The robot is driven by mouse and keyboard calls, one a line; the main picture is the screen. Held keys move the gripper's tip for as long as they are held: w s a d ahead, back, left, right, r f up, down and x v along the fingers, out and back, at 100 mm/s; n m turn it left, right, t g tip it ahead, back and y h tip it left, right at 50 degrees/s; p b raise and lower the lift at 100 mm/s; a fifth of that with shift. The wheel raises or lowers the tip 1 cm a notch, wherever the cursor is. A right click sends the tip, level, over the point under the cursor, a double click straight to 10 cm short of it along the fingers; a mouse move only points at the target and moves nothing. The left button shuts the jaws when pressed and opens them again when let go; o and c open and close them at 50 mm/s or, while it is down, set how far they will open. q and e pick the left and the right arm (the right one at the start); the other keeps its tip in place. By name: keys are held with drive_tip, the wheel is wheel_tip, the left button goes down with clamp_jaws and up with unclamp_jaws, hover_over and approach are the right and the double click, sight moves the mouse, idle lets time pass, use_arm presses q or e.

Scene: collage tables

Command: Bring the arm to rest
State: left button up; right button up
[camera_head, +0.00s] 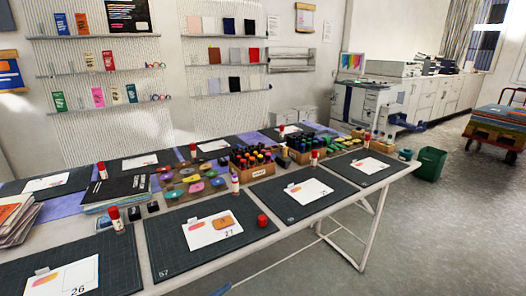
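Neither of my grippers shows in the head view, so I cannot see whether they are open or holding anything. A long white collage table (392,187) runs from the lower left to the middle right. Dark cutting mats (180,262) lie along it, with white cards such as the one marked 27 (200,236). A red-capped glue stick (115,220) stands upright near the front left mat. A separate red cap or lid (262,220) sits on the mat beside card 27.
A wooden box of markers (258,173) and a tray of coloured pads (190,185) fill the table's middle. A green bin (430,163) stands beyond its right end. A loaded red cart (492,128) is at far right. The grey floor (440,240) at lower right is clear.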

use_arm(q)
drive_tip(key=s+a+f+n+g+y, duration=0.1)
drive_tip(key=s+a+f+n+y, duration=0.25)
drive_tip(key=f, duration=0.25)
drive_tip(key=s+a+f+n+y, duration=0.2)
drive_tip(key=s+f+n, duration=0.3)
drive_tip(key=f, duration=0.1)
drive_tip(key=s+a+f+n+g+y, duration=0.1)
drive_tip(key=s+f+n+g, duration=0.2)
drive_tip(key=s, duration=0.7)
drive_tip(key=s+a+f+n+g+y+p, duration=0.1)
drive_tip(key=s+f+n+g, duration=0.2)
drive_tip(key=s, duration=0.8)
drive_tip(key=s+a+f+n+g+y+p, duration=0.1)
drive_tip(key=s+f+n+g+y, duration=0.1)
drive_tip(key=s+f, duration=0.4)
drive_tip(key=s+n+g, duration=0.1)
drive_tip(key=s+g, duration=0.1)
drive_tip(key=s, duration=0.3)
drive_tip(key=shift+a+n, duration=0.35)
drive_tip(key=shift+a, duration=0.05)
